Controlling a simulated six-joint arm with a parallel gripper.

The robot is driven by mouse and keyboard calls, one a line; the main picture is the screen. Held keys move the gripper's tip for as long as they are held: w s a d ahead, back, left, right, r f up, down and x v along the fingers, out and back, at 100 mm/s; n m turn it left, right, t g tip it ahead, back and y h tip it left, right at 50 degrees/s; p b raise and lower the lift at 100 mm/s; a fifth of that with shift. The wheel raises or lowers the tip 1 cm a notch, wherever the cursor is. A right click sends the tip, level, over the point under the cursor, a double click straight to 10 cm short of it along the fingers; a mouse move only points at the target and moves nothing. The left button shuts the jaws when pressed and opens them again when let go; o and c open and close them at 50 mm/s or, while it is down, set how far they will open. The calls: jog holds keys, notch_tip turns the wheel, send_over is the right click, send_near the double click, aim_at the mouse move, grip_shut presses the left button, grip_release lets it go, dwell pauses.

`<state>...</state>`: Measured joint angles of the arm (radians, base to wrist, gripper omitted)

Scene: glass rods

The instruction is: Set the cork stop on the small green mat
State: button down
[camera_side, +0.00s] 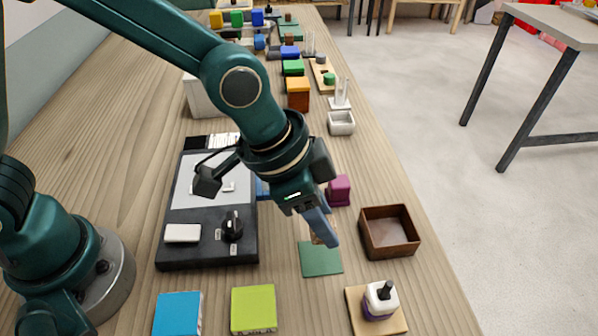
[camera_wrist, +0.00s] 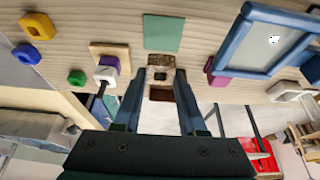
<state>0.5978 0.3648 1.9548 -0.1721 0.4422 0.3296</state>
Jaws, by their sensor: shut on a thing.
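The cork stop (camera_wrist: 160,61) is a mottled brown block between the fingertips of my gripper (camera_wrist: 162,76) in the wrist view. My gripper is shut on it. In the side view my gripper (camera_side: 322,226) points down beside the far edge of the small green mat (camera_side: 320,260). The cork there is mostly hidden behind a finger, with a brown patch showing. The green mat lies flat and bare on the wooden table. It also shows in the wrist view (camera_wrist: 163,32), above the cork in the picture and apart from it. I cannot tell the cork's exact height.
A brown open tray (camera_side: 412,246) stands right of the mat. A white and purple bottle (camera_side: 376,304) stands on a wooden board at the front right. Blue (camera_side: 178,314) and lime (camera_side: 254,308) blocks lie in front. A black device (camera_side: 205,255) is left; a magenta block (camera_side: 339,190) is behind.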

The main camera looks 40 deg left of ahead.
aim_at(320, 257)
notch_tip(320, 257, down, 4)
jog(key=shift+d+f, duration=0.1)
jog(key=shift+f, duration=0.95)
jog(key=shift+c, duration=2.3)
grip_release()
jog(key=shift+r, duration=0.15)
